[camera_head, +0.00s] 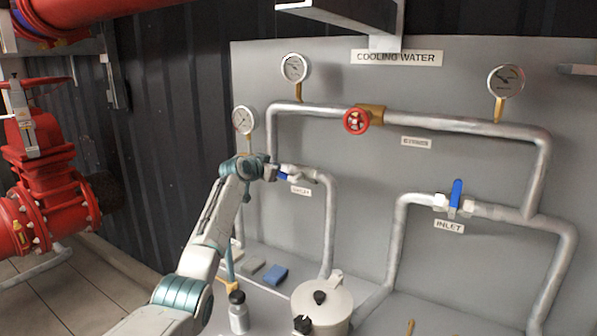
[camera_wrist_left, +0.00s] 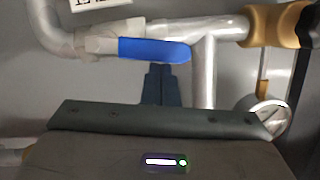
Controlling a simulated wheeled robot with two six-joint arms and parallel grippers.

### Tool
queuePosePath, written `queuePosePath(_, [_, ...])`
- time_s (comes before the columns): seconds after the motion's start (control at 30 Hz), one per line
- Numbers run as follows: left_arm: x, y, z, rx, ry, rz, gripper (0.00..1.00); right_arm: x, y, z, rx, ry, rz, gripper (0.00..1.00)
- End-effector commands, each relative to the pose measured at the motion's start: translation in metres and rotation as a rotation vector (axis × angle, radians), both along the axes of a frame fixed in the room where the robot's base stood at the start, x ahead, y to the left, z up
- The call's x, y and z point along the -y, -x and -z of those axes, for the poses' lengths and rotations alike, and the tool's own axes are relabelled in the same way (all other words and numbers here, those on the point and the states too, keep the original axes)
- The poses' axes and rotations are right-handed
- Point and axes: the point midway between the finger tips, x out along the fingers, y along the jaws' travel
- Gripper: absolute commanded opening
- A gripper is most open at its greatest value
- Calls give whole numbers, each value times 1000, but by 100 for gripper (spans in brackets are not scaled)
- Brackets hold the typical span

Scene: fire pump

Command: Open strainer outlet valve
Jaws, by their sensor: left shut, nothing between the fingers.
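The outlet valve sits on the left pipe branch of the grey panel, and its blue lever handle (camera_head: 283,176) is partly hidden by my left gripper. In the left wrist view the blue handle (camera_wrist_left: 155,50) appears to lie along the pipe. My left gripper (camera_head: 272,173) is at the handle's left end. In the wrist view its dark fingers (camera_wrist_left: 160,82) are together and empty, close beside the handle; I cannot tell whether they touch it. My right gripper is out of view.
The inlet valve's blue handle (camera_head: 456,193) stands upright across its pipe. A red handwheel (camera_head: 356,121) and a gauge (camera_head: 243,120) are near. A white strainer pot (camera_head: 322,304), a bottle (camera_head: 238,314) and a blue block (camera_head: 275,275) are below. Red pipework (camera_head: 45,180) stands left.

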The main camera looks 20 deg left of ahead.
Motion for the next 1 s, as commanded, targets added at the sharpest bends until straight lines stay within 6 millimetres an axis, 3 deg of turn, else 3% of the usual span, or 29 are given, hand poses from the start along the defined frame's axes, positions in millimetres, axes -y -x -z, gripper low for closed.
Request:
queuePosePath(0.43, [-9,-1,15,-29,213,-1,0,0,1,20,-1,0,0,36])
queuePosePath(1.0, [-9,-1,16,-33,241,-1,0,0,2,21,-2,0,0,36])
